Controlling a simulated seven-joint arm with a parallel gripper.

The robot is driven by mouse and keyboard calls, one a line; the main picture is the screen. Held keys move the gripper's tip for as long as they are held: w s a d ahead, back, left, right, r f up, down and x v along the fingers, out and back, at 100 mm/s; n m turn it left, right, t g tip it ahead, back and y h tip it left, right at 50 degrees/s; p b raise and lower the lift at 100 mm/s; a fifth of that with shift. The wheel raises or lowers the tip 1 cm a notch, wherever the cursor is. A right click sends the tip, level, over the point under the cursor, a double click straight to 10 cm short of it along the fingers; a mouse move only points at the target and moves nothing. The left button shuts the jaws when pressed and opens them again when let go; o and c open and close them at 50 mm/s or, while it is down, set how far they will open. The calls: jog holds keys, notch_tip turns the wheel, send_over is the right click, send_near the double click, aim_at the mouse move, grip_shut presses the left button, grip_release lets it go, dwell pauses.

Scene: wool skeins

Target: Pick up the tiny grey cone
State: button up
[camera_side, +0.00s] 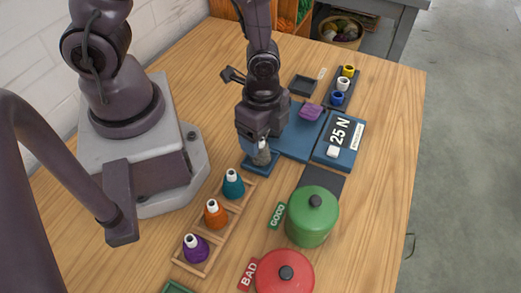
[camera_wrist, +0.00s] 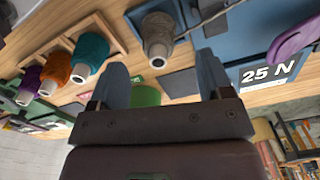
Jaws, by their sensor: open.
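The small grey cone (camera_side: 262,156) stands upright on a small blue base (camera_side: 260,166) just below my gripper (camera_side: 262,138). It also shows in the wrist view (camera_wrist: 158,36), where its pale top points toward the camera. My gripper (camera_wrist: 162,62) is open, with its two blue-grey fingers apart in the wrist view. The cone appears beyond the fingertips, roughly in line with the gap. In the side view the gripper covers the top of the cone, and I cannot tell whether they touch.
A wooden rack (camera_side: 191,268) holds teal (camera_side: 233,185), orange (camera_side: 214,215) and purple (camera_side: 195,248) cones. A green pot (camera_side: 312,224) and a red pot (camera_side: 285,275) stand in front. A blue device marked 25 N (camera_side: 338,140), with a purple piece (camera_side: 310,112) nearby, is right of the cone.

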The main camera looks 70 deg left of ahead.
aim_at(261, 145)
jog(key=shift+s+a+f, duration=0.1)
jog(key=shift+s+f, duration=0.05)
jog(key=shift+f, duration=2.7)
jog(key=shift+c, duration=0.5)
jog(key=c, duration=0.9)
